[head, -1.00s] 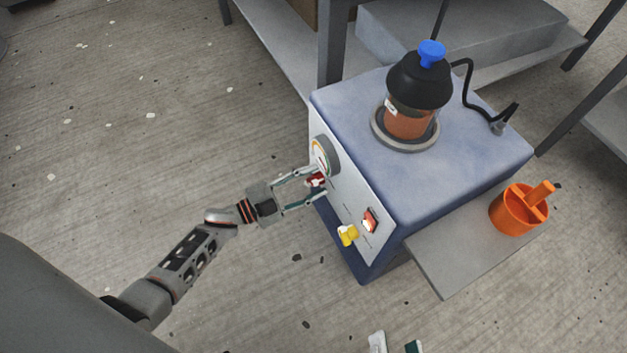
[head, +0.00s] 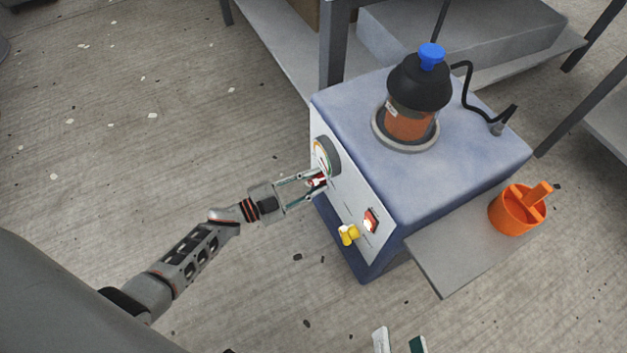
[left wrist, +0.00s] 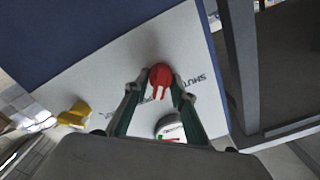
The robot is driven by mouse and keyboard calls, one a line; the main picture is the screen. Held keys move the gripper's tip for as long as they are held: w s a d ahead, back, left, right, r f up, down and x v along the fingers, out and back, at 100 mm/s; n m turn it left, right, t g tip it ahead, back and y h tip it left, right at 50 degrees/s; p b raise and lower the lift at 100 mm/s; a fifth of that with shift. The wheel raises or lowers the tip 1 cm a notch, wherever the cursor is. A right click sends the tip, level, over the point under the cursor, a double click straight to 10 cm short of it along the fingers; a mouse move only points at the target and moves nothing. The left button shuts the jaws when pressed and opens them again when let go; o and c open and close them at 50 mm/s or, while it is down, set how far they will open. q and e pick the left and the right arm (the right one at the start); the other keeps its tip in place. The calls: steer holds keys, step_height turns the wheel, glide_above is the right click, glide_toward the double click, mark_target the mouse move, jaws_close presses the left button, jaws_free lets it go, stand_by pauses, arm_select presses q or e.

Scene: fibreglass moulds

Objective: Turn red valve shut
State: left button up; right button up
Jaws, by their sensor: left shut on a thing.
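The red valve (head: 321,181) sits on the white front panel (head: 346,202) of a blue box-shaped unit, just below a round gauge. My left gripper (head: 317,181) is shut on it, with one finger on each side; the fingers hide part of it in the head view. In the left wrist view the red valve (left wrist: 161,75) shows between the fingertips (left wrist: 160,84), beside partly covered "SHUT" lettering. My right gripper (head: 398,337) shows only as two separated fingertips at the bottom edge of the head view, apart from everything.
On the panel are the gauge (head: 327,157), a yellow valve (head: 348,235) and a red switch (head: 371,220). A black-capped pot (head: 418,85) with a blue knob stands on the unit. An orange cup (head: 515,213) stands on a low grey shelf (head: 450,272). Floor at left is open.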

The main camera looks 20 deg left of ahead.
arm_select(q)
steer(key=n, duration=0.2)
steer(key=n+p, duration=0.1)
steer(key=shift+w+a+r, duration=0.1)
steer(key=shift+w+r, duration=0.1)
steer(key=shift+r, duration=0.05)
steer(key=n+p, duration=0.1)
steer(key=n, duration=0.4)
steer(key=shift+a+f, duration=0.1)
steer(key=shift+a, duration=0.05)
steer(key=n, duration=0.4)
steer(key=shift+f+n, duration=0.1)
steer(key=shift+n, duration=0.2)
steer(key=shift+a+f+n+p, duration=0.1)
steer(key=shift+n+p, duration=0.25)
steer(key=shift+n, duration=1.55)
arm_select(e)
steer(key=shift+w+d+r+n+h, duration=0.15)
steer(key=shift+w+d+n, duration=0.05)
steer(key=shift+d+n, duration=0.45)
steer(key=shift+w+d+r+n+h, duration=0.1)
steer(key=shift+w+d+n+h, duration=0.15)
steer(key=shift+d+n, duration=0.4)
steer(key=shift+w+d+r+n+h, duration=0.1)
steer(key=shift+w+d+r+n, duration=0.1)
steer(key=shift+d+n, duration=0.4)
steer(key=shift+d, duration=0.1)
arm_select(q)
steer(key=o, duration=1.1)
